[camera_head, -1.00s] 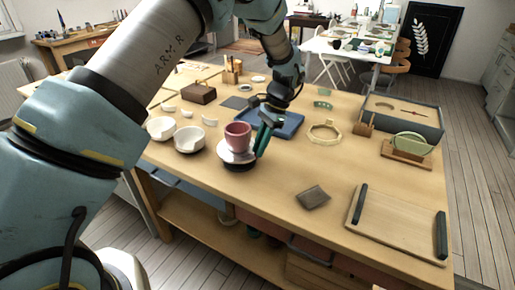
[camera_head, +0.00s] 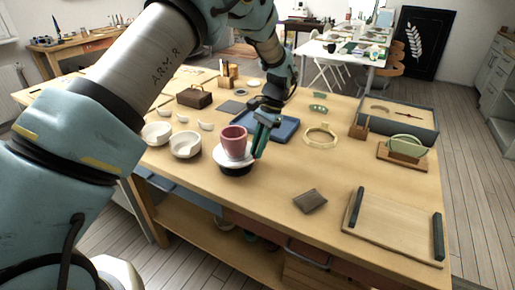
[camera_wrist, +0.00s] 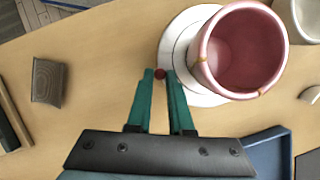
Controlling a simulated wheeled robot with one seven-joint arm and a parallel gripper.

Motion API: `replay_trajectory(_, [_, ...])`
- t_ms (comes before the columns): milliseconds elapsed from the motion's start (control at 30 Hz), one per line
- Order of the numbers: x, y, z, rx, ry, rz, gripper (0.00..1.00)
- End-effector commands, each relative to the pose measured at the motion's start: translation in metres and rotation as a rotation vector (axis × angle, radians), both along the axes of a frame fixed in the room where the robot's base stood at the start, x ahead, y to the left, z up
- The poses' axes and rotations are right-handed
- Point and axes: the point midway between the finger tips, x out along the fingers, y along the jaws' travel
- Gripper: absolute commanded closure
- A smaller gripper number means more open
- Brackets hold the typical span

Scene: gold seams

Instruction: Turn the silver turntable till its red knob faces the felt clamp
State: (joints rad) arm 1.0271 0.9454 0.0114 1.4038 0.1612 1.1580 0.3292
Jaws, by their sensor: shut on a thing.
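The silver turntable (camera_wrist: 178,50) is a pale round disc with ring lines; in the head view (camera_head: 219,158) it sits on a dark base near the table's front edge. A pink cup with gold seams (camera_wrist: 240,50) stands upright on it, also in the head view (camera_head: 234,142). The small red knob (camera_wrist: 160,73) is at the turntable's rim, between the green fingertips of my gripper (camera_wrist: 161,80). My gripper (camera_head: 257,154) is shut on the knob, right of the cup. A pale ring-shaped band (camera_head: 320,136) farther right may be the felt clamp; I cannot tell for sure.
White bowls (camera_head: 185,145) stand left of the cup. A blue tray (camera_head: 285,128) lies behind my gripper. A dark pad (camera_head: 310,200) and a board with dark handles (camera_head: 394,228) lie to the right.

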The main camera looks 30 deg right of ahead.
Motion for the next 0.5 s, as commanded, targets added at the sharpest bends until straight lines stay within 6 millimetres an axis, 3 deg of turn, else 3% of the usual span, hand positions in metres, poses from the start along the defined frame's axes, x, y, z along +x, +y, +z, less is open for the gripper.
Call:
replay_trajectory(100, [-0.0001,0.0006,-0.0013,0.002,0.000,0.000,1.00])
replay_trajectory(133, [-0.0001,0.0006,-0.0013,0.002,0.000,0.000,0.78])
replay_trajectory(367, [-0.0001,0.0004,-0.0007,0.001,0.001,-0.001,0.52])
replay_trajectory(500, [0.0000,0.0003,-0.0004,0.001,0.001,-0.001,0.52])
